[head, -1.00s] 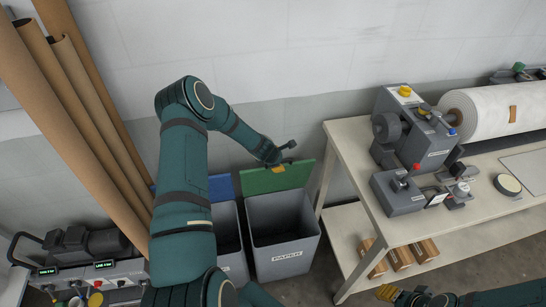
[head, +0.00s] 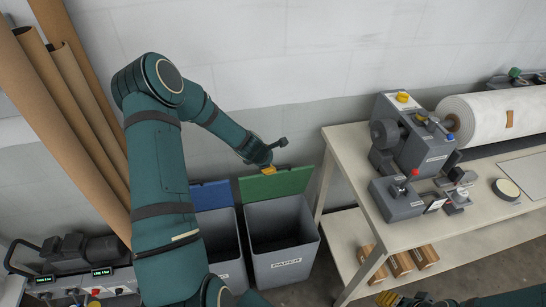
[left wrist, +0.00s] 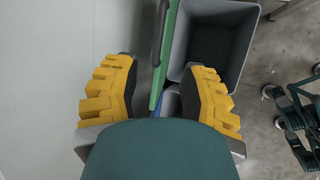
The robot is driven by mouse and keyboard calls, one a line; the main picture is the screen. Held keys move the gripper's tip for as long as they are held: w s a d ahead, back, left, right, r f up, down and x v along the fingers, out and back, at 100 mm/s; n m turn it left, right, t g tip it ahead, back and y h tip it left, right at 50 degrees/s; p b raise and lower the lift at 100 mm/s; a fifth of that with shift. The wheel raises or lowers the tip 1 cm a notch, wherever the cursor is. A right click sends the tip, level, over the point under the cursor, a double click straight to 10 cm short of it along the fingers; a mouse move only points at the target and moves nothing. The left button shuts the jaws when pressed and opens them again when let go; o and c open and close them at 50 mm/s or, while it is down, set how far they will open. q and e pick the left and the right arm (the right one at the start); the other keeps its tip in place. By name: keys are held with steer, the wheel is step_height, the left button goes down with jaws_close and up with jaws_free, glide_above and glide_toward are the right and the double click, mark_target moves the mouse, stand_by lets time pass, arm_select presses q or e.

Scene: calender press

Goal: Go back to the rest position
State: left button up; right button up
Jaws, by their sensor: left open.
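My left gripper (head: 268,170) is in front of the raised green lid of the grey paper bin in the head view. In the left wrist view its yellow fingers (left wrist: 160,68) stand wide apart with nothing between them. The grey paper bin (head: 283,257) shows beyond them in the left wrist view (left wrist: 216,62), its top open. My right gripper (head: 388,298) shows only partly at the bottom edge of the head view, low in front of the bench, and its opening is not clear.
A second grey bin (head: 223,265) with a blue lid stands left of the paper bin. Brown tubes (head: 75,130) lean at the left wall. The bench (head: 345,150) at right carries the press (head: 425,145) and a white roll (head: 500,113). Brown boxes (head: 400,263) sit on its lower shelf.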

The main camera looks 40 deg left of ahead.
arm_select(q)
steer(key=shift+d, duration=0.1)
steer(key=s+d+f+m+g+h+b, duration=0.1)
steer(key=s+d+f+m, duration=0.1)
steer(key=d+f+m, duration=0.3)
steer(key=s+d+m+h+b, duration=0.1)
steer(key=s+d+m+b, duration=0.15)
steer(key=d, duration=0.45)
steer(key=s+d+f+m+g+h, duration=0.1)
steer(key=d+f+m, duration=0.25)
steer(key=d, duration=0.25)
steer(key=s+d+f+m+g+h+b, duration=0.1)
steer(key=s+d+f+m+g+b, duration=0.1)
steer(key=s+d+m, duration=1.1)
steer(key=shift+s+d+f+m+g+h+b, duration=0.35)
steer(key=shift+s+f+m+b, duration=0.1)
steer(key=shift+f+m+b, duration=0.3)
